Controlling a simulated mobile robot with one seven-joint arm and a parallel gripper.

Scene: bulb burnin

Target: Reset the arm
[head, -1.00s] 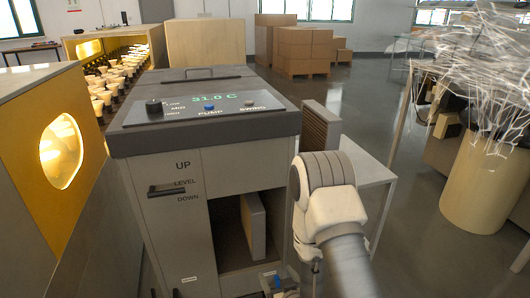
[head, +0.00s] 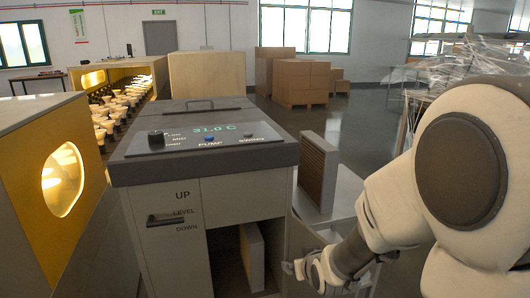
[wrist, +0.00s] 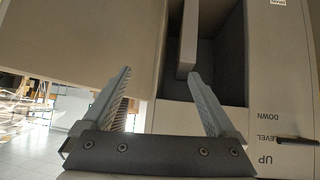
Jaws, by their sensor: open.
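My gripper shows in the wrist view (wrist: 160,88) with its two grey ribbed fingers spread wide and nothing between them. In the head view my arm comes in from the right and its end is low, by the front right of a grey cabinet (head: 155,248). The cabinet's lower compartment (head: 225,265) is open, and a flat panel (head: 252,256) stands upright inside. The wrist view shows this compartment (wrist: 222,70) upside down beyond the fingers, with the panel (wrist: 188,38) in it. The gripper appears apart from the panel.
The cabinet top has a display reading 31.0 C (head: 214,129), knobs and a handle. A lever (head: 165,219) sits on its front. A pleated filter (head: 318,172) stands on the table at right. A yellow-fronted box (head: 62,185) is at left; cartons (head: 293,78) stand behind.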

